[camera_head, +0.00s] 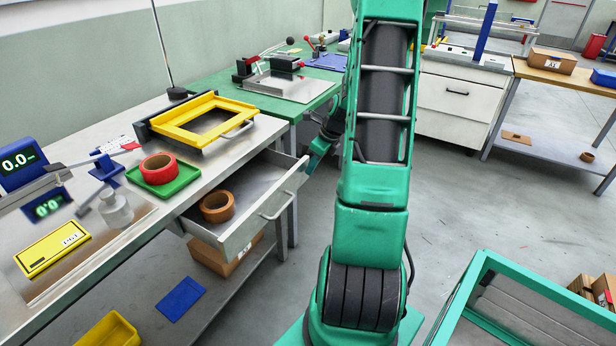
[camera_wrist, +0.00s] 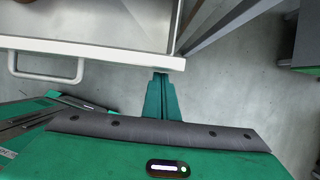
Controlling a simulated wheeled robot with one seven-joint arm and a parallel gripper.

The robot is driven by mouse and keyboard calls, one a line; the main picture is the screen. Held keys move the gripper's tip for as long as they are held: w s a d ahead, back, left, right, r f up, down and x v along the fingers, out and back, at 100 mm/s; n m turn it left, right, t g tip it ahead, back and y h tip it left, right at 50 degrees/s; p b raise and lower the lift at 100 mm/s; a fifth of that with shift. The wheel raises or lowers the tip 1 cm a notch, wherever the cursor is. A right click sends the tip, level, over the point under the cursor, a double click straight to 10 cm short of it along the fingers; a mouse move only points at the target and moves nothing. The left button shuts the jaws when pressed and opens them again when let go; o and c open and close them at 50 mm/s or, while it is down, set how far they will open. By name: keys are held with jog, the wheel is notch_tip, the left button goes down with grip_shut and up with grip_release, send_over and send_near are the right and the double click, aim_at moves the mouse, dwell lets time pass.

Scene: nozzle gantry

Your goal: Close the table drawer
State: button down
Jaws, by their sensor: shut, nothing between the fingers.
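The table drawer (camera_head: 240,232) is pulled out from under the grey workbench, with a brown tape roll (camera_head: 217,206) lying inside. Its bar handle (camera_head: 279,205) is on the front face. In the wrist view the drawer front (camera_wrist: 120,53) crosses the upper left, with the handle (camera_wrist: 46,78) at the far left. My gripper (camera_wrist: 161,76) is shut and empty, its fingertips at the right end of the drawer front. Whether they touch it I cannot tell. In the head view my gripper (camera_head: 321,147) shows just past the drawer's far front corner, partly hidden by my arm.
The workbench top (camera_head: 115,243) holds a yellow frame (camera_head: 203,119), a red tape roll on a green tray (camera_head: 166,180) and a scale display (camera_head: 20,165). A cardboard box (camera_head: 215,262) sits on the shelf below. A green-framed cart (camera_head: 520,290) stands at lower right. Floor between is clear.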

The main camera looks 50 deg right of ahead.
send_over(281, 170)
jog(key=shift+w+d, duration=0.1)
dwell(0.6)
